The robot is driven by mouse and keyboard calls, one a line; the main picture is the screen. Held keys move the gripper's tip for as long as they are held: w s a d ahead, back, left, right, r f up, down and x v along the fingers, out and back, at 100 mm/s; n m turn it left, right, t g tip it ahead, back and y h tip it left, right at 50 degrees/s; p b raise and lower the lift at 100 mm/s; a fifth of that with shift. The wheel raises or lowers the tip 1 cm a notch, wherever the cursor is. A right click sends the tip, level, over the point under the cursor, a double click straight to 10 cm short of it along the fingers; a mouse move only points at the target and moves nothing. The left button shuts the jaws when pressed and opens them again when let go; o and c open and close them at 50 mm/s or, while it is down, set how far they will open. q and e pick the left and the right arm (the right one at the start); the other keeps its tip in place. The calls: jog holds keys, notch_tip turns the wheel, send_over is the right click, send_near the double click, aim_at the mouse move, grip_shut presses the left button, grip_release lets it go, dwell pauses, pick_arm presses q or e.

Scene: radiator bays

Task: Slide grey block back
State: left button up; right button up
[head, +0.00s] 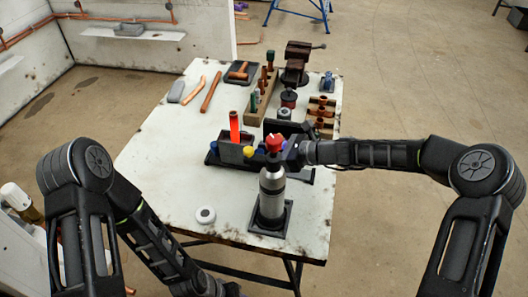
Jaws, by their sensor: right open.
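A light grey block (176,91) with rounded edges lies near the left edge of the white table, beside two copper pieces. Another grey block (130,29) rests on a wall shelf at the upper left. My right gripper (284,151) is open at the middle of the table, at the red top (274,142) of a silver cylinder (271,190). I cannot tell whether it touches that top. It is well to the right of the grey block on the table. My left arm reaches down at the lower left, and its gripper is out of view.
A dark tray (213,160) holds a grey box and coloured caps behind the cylinder. A wooden rack (262,98), a vise (297,58) and copper fittings (321,112) stand farther back. A white round piece (205,215) lies in front. The table's left front is mostly clear.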

jog(key=shift+s+a, duration=0.1)
jog(key=shift+s, duration=0.1)
jog(key=v, duration=0.5)
jog(key=b+v, duration=0.1)
jog(key=v, duration=0.1)
jog(key=shift+w+d+r, duration=0.15)
jog(key=shift+d+r, duration=0.05)
jog(key=shift+d, duration=0.25)
